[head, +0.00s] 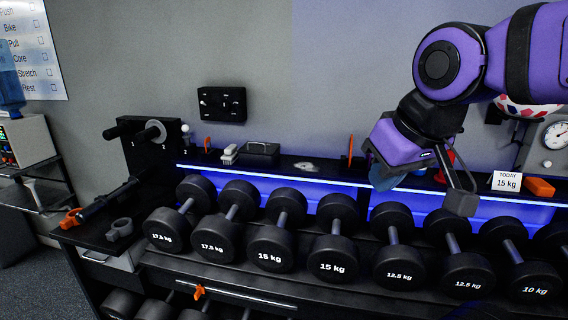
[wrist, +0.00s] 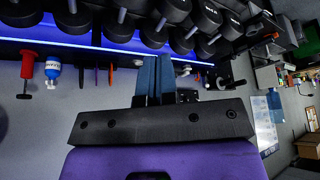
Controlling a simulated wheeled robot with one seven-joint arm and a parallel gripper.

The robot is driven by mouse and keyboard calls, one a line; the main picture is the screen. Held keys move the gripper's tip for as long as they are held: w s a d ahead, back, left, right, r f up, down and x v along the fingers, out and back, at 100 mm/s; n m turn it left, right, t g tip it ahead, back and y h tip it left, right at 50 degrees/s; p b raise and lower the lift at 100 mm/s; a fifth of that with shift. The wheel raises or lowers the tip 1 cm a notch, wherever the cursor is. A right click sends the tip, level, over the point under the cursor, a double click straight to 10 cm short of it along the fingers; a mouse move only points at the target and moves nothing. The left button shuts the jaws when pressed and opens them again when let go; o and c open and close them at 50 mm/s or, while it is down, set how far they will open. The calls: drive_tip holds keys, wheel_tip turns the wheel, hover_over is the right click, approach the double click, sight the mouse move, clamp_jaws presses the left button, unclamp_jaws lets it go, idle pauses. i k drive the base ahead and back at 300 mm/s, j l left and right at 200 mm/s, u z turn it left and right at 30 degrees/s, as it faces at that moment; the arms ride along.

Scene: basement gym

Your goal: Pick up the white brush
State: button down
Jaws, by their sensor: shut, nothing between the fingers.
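The white brush (head: 230,154) lies on the narrow shelf above the dumbbells, left of centre in the head view, just left of a black tray. In the wrist view a small white item (wrist: 185,70) shows past the fingers; I cannot tell for sure if it is the brush. My gripper (head: 388,181) is up in front of the shelf, well to the right of the brush and apart from it. Its blue fingers (wrist: 154,78) are shut together in the wrist view, with nothing between them.
The black tray (head: 261,152) sits beside the brush. Dumbbells (head: 333,250) fill the rack in front of the shelf. An orange upright disc (head: 350,150) stands between tray and gripper. A sign (head: 506,182) and a gauge box (head: 548,150) are at right.

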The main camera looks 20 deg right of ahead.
sight(231, 154)
drive_tip(key=i+j+z, duration=0.1)
drive_tip(key=i+j, duration=0.35)
drive_tip(key=j, duration=0.2)
drive_tip(key=i+j+z, duration=0.25)
drive_tip(key=i+j, duration=0.15)
drive_tip(key=j, duration=0.3)
drive_tip(key=i+j+z, duration=0.1)
drive_tip(key=j, duration=0.25)
drive_tip(key=i+j, duration=0.25)
drive_tip(key=j, duration=0.15)
drive_tip(key=i+j+z, duration=0.15)
drive_tip(key=j, duration=0.2)
drive_tip(key=i+j+z, duration=0.1)
drive_tip(key=j, duration=0.3)
drive_tip(key=i, duration=0.05)
